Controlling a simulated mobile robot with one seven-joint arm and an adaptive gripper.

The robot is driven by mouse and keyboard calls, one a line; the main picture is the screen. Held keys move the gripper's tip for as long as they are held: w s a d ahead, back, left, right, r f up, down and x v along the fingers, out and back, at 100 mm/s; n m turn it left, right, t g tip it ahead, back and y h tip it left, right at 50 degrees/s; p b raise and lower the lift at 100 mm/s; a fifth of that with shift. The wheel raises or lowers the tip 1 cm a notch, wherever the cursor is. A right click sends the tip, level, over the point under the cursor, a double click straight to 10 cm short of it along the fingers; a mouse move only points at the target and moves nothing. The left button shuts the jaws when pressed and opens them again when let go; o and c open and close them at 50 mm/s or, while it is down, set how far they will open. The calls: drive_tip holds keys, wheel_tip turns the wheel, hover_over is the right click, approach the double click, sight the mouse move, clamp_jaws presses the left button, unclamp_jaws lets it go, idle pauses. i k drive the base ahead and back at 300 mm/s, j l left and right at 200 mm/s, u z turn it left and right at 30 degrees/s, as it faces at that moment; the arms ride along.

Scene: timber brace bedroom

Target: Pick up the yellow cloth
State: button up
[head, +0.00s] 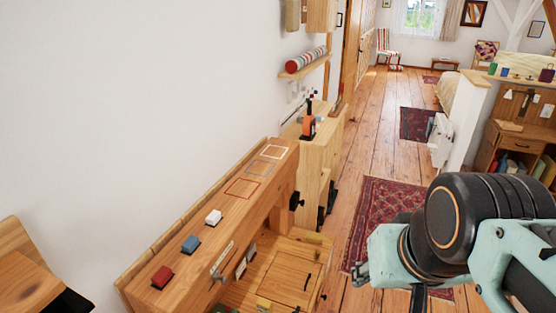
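I cannot make out a yellow cloth for certain. A small yellowish item (264,304) shows at the bottom edge, low in the wooden bench, partly cut off; I cannot tell whether it is cloth. My gripper (361,273) is at the lower right, at the left end of my teal and black arm, over the floor and rug. It is to the right of the bench and apart from it. Its fingers are small and mostly hidden by the arm, so their opening is unclear.
The wooden bench (262,205) along the wall carries a red block (162,277), a blue block (190,244), a white block (213,216) and outlined squares. An orange and black tool (308,124) stands behind. A patterned rug (385,205) lies on the floor, open toward the back.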

sight(315, 237)
drive_tip(key=k+u, duration=0.1)
drive_tip(key=k, duration=0.5)
drive_tip(key=k+j, duration=0.1)
drive_tip(key=k, duration=0.5)
drive_tip(key=u, duration=1.25)
drive_tip(key=i+l+u, duration=0.15)
drive_tip(key=l, duration=0.15)
drive_tip(key=l+u, duration=0.15)
drive_tip(key=i+l, duration=0.1)
drive_tip(key=l, duration=0.3)
drive_tip(key=i+l, duration=0.15)
drive_tip(key=l, duration=0.25)
drive_tip(key=i+l, duration=0.1)
drive_tip(key=l, duration=0.3)
drive_tip(key=i+l, duration=0.1)
drive_tip(key=l, duration=0.3)
drive_tip(key=i+l, duration=0.15)
drive_tip(key=l, duration=0.25)
drive_tip(key=i+l, duration=0.1)
drive_tip(key=l, duration=0.3)
